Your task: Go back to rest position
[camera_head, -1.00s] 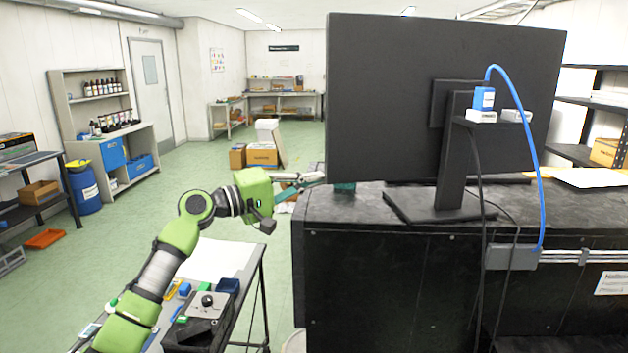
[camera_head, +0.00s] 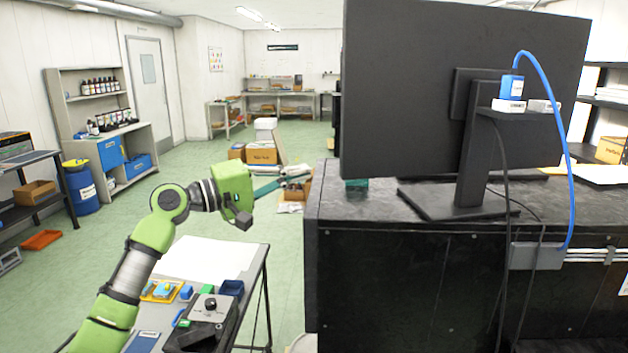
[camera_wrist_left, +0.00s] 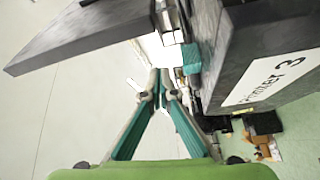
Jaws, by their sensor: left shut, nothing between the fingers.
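My left gripper (camera_head: 298,179) is at the end of my green arm, left of the black counter's near corner in the head view. It is clear of the counter in that picture. In the left wrist view my left gripper (camera_wrist_left: 160,82) has its two teal and grey fingers together at the tips, with nothing seen between them. My right gripper is in neither view. Ink bottles (camera_head: 98,87) stand on the shelf unit at the far left, well away from the gripper.
The black counter (camera_head: 400,270) with a large monitor (camera_head: 450,80) fills the right side. A small teal object (camera_head: 357,184) sits at its left end. A table (camera_head: 215,255) with small items stands below my left arm. Cardboard boxes (camera_head: 261,155) lie beyond. Green floor is open at left.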

